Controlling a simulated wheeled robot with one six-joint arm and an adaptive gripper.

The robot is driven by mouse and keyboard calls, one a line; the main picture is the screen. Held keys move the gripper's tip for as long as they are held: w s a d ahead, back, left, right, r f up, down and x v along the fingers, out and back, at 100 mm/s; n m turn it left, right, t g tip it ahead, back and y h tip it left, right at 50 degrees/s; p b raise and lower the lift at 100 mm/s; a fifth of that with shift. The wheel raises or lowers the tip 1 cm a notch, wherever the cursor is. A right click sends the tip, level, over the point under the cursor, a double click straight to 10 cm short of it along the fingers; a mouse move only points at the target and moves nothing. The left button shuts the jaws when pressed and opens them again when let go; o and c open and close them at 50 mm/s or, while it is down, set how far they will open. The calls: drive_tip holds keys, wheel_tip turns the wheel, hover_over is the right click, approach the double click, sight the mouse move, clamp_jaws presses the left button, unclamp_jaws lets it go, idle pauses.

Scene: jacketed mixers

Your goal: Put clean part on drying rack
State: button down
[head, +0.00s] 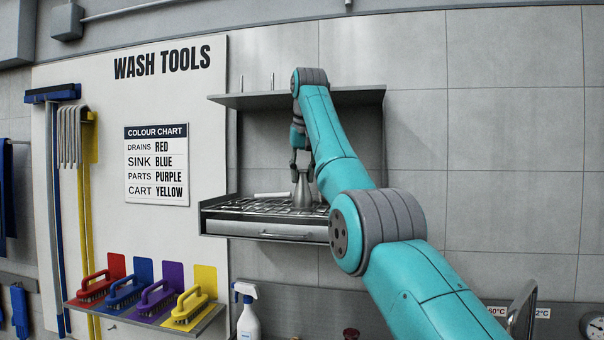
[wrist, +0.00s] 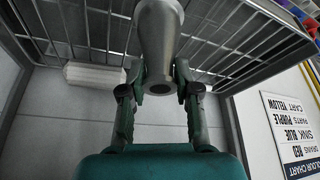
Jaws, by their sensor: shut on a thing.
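A grey metal part, narrow at the neck and flared at the base, is upright at the drying rack (head: 222,207) in the head view; the part (head: 303,193) also fills the top middle of the wrist view (wrist: 158,40). My gripper (head: 301,174) is above it, shut on its neck; in the wrist view my fingers (wrist: 158,82) sit on both sides of the neck end. The part's base is over the wire grid (wrist: 95,22). I cannot tell whether it touches the wires. My arm hides the rack's right end.
A white cylinder (head: 271,195) lies on the rack left of the part; it also shows in the wrist view (wrist: 95,75). A shelf (head: 255,100) overhangs the rack. Coloured brushes (head: 155,298) and a spray bottle (head: 247,312) are lower left.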

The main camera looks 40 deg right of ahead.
drive_tip(key=c, duration=0.8)
unclamp_jaws()
drive_tip(key=shift+c, duration=0.2)
drive_tip(key=shift+r, duration=0.15)
drive_tip(key=v, duration=0.7)
drive_tip(key=shift+s, duration=0.15)
drive_tip(key=shift+r, duration=0.1)
